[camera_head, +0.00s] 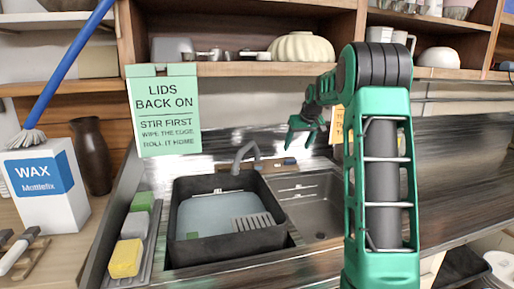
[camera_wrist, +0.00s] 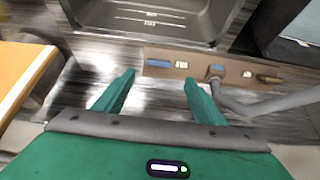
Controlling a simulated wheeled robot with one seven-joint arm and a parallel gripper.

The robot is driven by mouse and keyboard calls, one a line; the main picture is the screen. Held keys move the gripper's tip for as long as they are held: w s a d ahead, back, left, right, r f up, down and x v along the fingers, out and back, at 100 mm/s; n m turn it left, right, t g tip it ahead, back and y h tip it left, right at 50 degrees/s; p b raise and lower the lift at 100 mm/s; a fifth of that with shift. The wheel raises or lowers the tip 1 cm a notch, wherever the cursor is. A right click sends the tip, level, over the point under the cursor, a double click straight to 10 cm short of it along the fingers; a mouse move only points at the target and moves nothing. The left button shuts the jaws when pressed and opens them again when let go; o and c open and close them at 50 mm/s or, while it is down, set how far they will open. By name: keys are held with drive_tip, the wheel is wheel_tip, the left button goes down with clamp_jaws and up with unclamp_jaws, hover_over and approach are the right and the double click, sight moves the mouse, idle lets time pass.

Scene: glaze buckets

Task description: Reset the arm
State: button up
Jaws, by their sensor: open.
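My green arm stands at the right of the head view, and my gripper (camera_head: 300,130) hangs above the back edge of the sink. In the wrist view my gripper (camera_wrist: 160,88) shows two green fingers spread apart with nothing between them. Below the fingers lie the metal counter and a narrow ledge (camera_wrist: 166,64) holding small blue and white items. The grey faucet (camera_wrist: 255,104) is close to the right finger in the wrist view; whether they touch cannot be told.
A black basin (camera_head: 185,250) of water sits in the left sink bowl; the right bowl (camera_head: 318,205) looks empty. Sponges (camera_head: 126,258), a wax box (camera_head: 45,188) and a dark vase (camera_head: 92,155) stand left. A green sign (camera_head: 163,110) hangs from the loaded shelf (camera_head: 235,69). The right counter (camera_head: 465,160) is clear.

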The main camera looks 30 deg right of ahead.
drive_tip(key=s+a+f+m+g, duration=0.1)
drive_tip(key=s+a, duration=0.7)
drive_tip(key=s, duration=0.8)
drive_tip(key=s+a+f+m+g+y, duration=0.1)
drive_tip(key=s+a+f+g, duration=0.2)
drive_tip(key=s, duration=1.2)
drive_tip(key=s+a+f+m+g, duration=0.1)
drive_tip(key=s+a+f, duration=0.4)
drive_tip(key=s+a, duration=0.9)
drive_tip(key=s, duration=0.2)
drive_tip(key=shift+s+g+y, duration=0.3)
drive_tip(key=shift+g+y, duration=0.1)
drive_tip(key=shift+f, duration=0.1)
drive_tip(key=shift+w+f, duration=0.25)
drive_tip(key=shift+w, duration=0.4)
